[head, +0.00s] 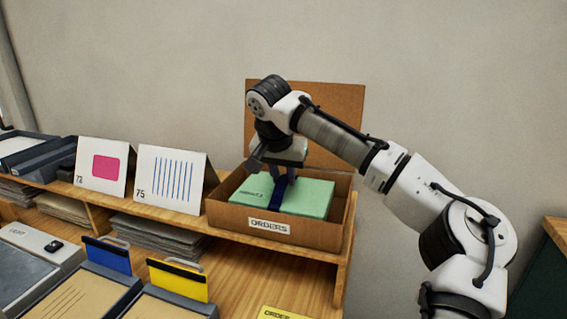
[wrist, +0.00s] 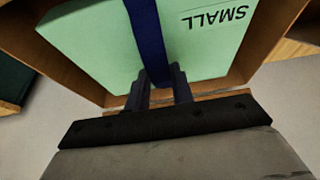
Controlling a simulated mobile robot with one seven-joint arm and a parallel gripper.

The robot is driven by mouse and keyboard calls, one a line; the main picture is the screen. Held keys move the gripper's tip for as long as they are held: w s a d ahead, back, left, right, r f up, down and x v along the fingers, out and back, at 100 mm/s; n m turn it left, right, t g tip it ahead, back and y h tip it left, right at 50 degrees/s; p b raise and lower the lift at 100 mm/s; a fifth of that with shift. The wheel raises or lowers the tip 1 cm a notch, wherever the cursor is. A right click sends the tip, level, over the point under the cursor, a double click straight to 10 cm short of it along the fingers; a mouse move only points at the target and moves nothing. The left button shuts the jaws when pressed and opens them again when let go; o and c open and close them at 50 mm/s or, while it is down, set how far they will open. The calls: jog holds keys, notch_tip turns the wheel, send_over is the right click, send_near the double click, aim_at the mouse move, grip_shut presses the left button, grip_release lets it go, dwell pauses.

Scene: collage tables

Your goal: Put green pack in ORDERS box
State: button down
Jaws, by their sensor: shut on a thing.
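The green pack (head: 313,197) lies inside the brown ORDERS box (head: 328,237), within its walls. A dark blue band runs across the pack's middle. In the wrist view the pack (wrist: 95,45) shows the word SMALL, and the box wall (wrist: 285,25) stands around it. My gripper (head: 281,182) points down into the box from above. In the wrist view my gripper (wrist: 160,78) has its two fingers close together at the blue band, shut on the pack by that band. The pack's underside is hidden, so I cannot tell whether it rests on the box floor.
The box stands on a raised wooden shelf (head: 172,224), with a brown board (head: 338,105) behind it. Two cards, numbered 73 (head: 90,182) and 75 (head: 150,195), stand to its left. Blue (head: 108,256) and yellow (head: 178,281) tabbed trays are in front below.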

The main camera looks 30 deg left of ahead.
jog(key=shift+f, duration=0.8)
jog(key=c, duration=1.6)
grip_release()
jog(key=shift+f, duration=0.2)
jog(key=shift+c, duration=0.2)
jog(key=o, duration=0.4)
jog(key=shift+o, duration=0.2)
jog(key=v, duration=1.2)
jog(key=shift+r+b, duration=0.15)
jog(key=shift+b, duration=0.15)
